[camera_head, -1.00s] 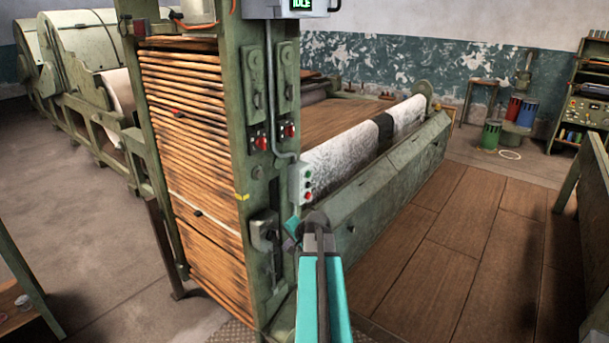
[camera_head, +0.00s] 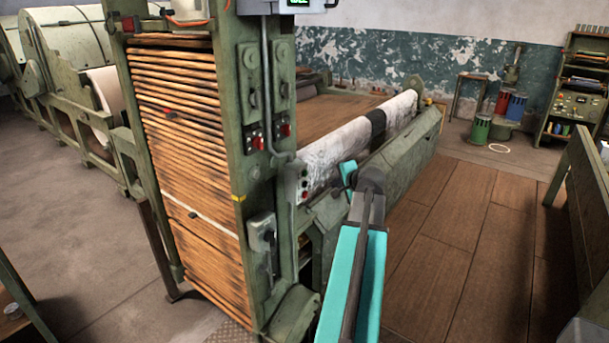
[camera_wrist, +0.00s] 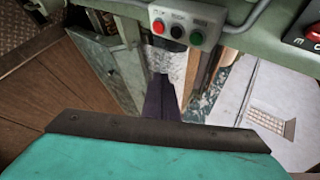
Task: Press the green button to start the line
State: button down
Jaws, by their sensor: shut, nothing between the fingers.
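A small grey button box (camera_head: 297,184) is fixed to the front edge of the green machine post. In the wrist view the box (camera_wrist: 187,21) carries a red button (camera_wrist: 158,26), a black button (camera_wrist: 177,32) and a green button (camera_wrist: 196,38). My gripper (camera_head: 347,173) is to the right of the box in the head view, apart from it in the picture. In the wrist view its dark, shut fingers (camera_wrist: 161,97) show below the box, empty. Its depth relative to the buttons is hard to judge.
The machine post (camera_head: 259,130) carries levers and red knobs. A white patterned roll (camera_head: 337,150) lies behind my gripper. A display (camera_head: 298,3) at the top edge is cut off. The wooden floor (camera_head: 440,240) to the right is open, with a bench (camera_head: 590,190) beyond it.

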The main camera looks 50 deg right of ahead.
aim_at(305, 173)
jog(key=shift+w, duration=0.1)
jog(key=w+p, duration=0.1)
jog(key=w, duration=0.7)
jog(key=shift+w, duration=0.35)
